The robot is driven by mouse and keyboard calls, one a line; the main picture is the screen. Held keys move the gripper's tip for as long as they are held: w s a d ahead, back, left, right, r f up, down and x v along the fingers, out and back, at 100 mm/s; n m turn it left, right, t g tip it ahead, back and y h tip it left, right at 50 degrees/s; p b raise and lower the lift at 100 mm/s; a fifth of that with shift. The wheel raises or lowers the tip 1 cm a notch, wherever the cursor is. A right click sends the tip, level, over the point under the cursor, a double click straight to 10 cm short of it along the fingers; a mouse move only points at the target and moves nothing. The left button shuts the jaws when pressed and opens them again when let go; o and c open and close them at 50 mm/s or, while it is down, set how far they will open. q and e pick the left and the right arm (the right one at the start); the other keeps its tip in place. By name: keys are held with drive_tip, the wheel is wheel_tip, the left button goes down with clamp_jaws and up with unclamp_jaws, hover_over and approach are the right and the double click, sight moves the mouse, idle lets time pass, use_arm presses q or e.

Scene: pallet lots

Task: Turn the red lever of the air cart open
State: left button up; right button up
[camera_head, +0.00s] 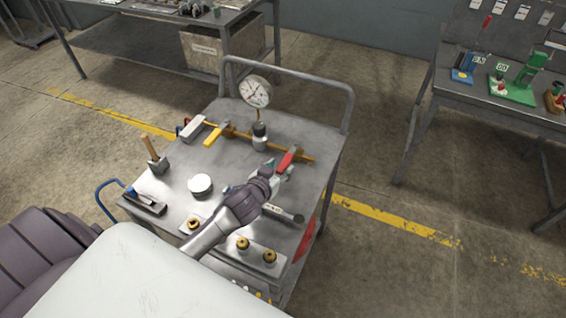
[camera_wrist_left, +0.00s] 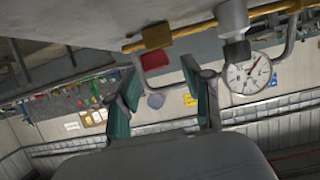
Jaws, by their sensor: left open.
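The red lever (camera_head: 287,159) sits on the brass pipe (camera_head: 238,132) along the air cart (camera_head: 165,206), right of the gauge's stem. In the left wrist view the red lever (camera_wrist_left: 155,61) shows just beyond and between the green fingertips, below the pipe (camera_wrist_left: 180,27) in that picture. My left gripper (camera_head: 279,172) is open and close in front of the lever. Its two fingers (camera_wrist_left: 164,70) stand apart with nothing between them. Whether a finger touches the lever cannot be told. My right gripper is not in view.
A yellow lever (camera_head: 215,134) and a round gauge (camera_head: 255,92) are also on the pipe. A wooden-handled tool (camera_head: 151,147), a white round tin (camera_head: 200,185) and brass fittings (camera_head: 243,244) stand on the cart. A workbench (camera_head: 505,95) is at right; floor lies between.

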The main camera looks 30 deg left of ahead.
sight(289, 159)
use_arm(q)
drive_tip(key=shift+x, duration=1.4)
drive_tip(key=shift+s, duration=0.1)
drive_tip(key=shift+c, duration=0.3)
clamp_jaws()
